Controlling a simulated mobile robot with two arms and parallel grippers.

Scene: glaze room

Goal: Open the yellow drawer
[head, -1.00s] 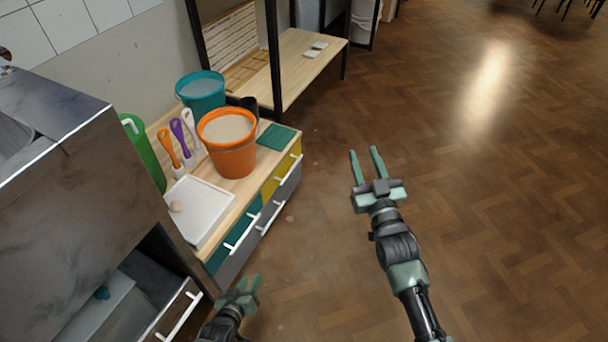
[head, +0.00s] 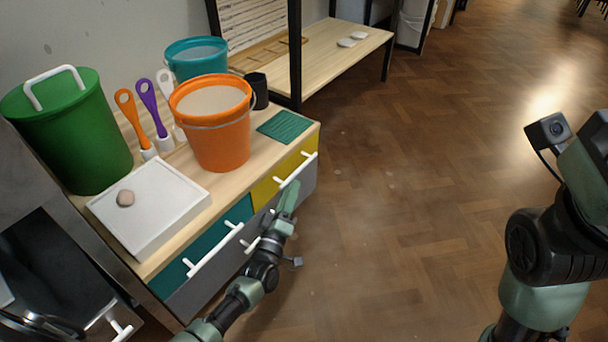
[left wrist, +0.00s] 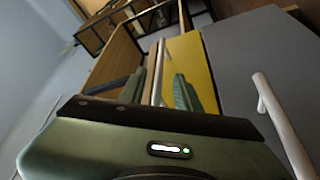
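The yellow drawer (head: 266,194) is in the upper right of the wooden-topped cabinet and looks shut, its front flush. Its white bar handle (head: 296,171) runs along the front. My left gripper (head: 288,194) is just in front of this drawer, below the handle in the head view. In the left wrist view the fingers (left wrist: 160,88) are apart, with the pale handle bar (left wrist: 158,72) showing between them and the yellow front (left wrist: 192,62) behind. Whether they touch the bar I cannot tell. My right arm is at the right edge; its fingers are out of view.
A teal drawer (head: 205,252) with a white handle is to the left, grey drawers (head: 262,222) below. On top are an orange bucket (head: 221,140), a white tray (head: 150,205), a green canister (head: 75,135) and a green mat (head: 285,126). The floor to the right is clear.

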